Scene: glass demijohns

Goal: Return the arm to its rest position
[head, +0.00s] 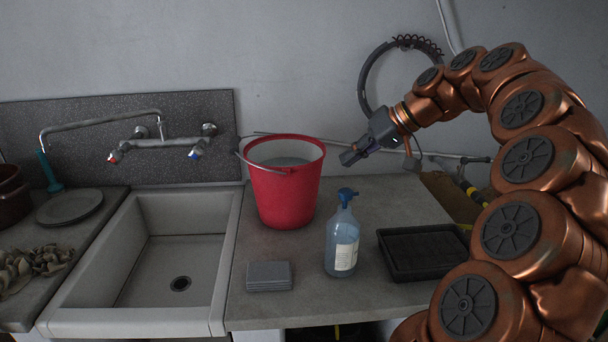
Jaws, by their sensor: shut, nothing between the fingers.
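My gripper (350,156) is shut and empty at the end of my copper-coloured arm. The arm arches in from the right side of the head view and the gripper points left and slightly down. In the picture the gripper lies just right of the red bucket (285,200), above the grey counter (390,200). It appears apart from the counter and everything on it.
A clear spray bottle (342,245) with a blue top stands in front of the bucket. A black tray (422,252) lies right of it and a grey block (269,276) left of it. A sink (170,270) with a tap (160,143) is at left. A hose ring (366,85) hangs on the wall.

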